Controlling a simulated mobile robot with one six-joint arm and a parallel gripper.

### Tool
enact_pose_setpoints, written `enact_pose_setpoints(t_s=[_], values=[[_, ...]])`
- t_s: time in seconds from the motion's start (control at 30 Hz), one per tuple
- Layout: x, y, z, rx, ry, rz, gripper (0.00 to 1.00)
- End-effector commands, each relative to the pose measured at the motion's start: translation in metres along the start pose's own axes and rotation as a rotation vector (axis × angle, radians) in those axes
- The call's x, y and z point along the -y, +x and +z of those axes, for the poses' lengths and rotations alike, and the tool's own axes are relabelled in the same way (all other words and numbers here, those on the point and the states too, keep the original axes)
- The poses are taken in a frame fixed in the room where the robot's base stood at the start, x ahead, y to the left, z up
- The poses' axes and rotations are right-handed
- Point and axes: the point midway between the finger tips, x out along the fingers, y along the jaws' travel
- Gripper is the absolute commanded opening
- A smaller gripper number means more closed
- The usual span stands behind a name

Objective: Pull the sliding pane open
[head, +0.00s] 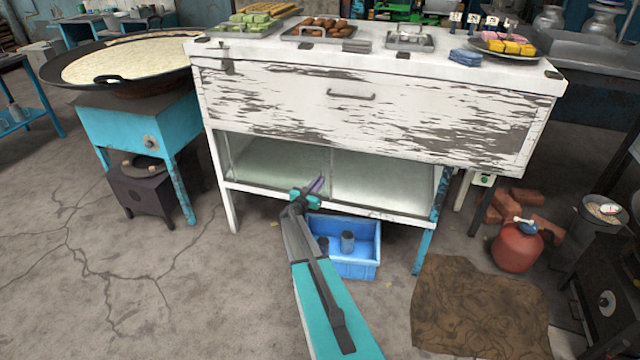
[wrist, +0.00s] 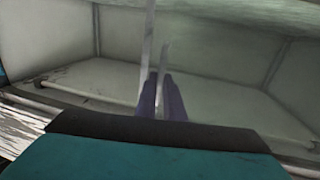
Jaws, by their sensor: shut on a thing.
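The white cabinet (head: 300,106) has a glazed lower compartment. A pale vertical edge of the sliding pane (head: 331,164) runs down near the middle of that front. My gripper (head: 318,184) is at the lower part of this edge, with its purple fingers pointing into the front. In the wrist view, my gripper (wrist: 162,84) is shut on a thin pale upright strip of the sliding pane (wrist: 149,40). The glass is clear, so I cannot tell exactly how far each pane reaches. The compartment behind it looks empty.
A blue crate (head: 340,268) with dark cups stands on the floor under the cabinet. A wide pan (head: 130,60) on a turquoise stand is at the left. A red jug (head: 517,247) and a brown sack (head: 470,310) lie at the right. Trays of sweets stand on the cabinet top.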

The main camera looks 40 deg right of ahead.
Motion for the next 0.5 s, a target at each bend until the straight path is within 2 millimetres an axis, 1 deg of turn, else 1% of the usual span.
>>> enact_pose_setpoints(t_s=[0.03,0.07,0.1,0.17,0.2,0.5], values=[[-0.007,0.000,0.004,0.004,-0.001,0.009,0.00],[-0.009,0.001,0.004,0.004,-0.001,0.011,0.00],[-0.011,0.003,0.004,0.004,0.000,0.014,0.15],[-0.014,0.005,0.004,0.004,0.000,0.017,0.25],[-0.015,0.006,0.003,0.003,0.000,0.018,0.27],[-0.017,0.008,0.002,0.002,0.000,0.020,0.27]])
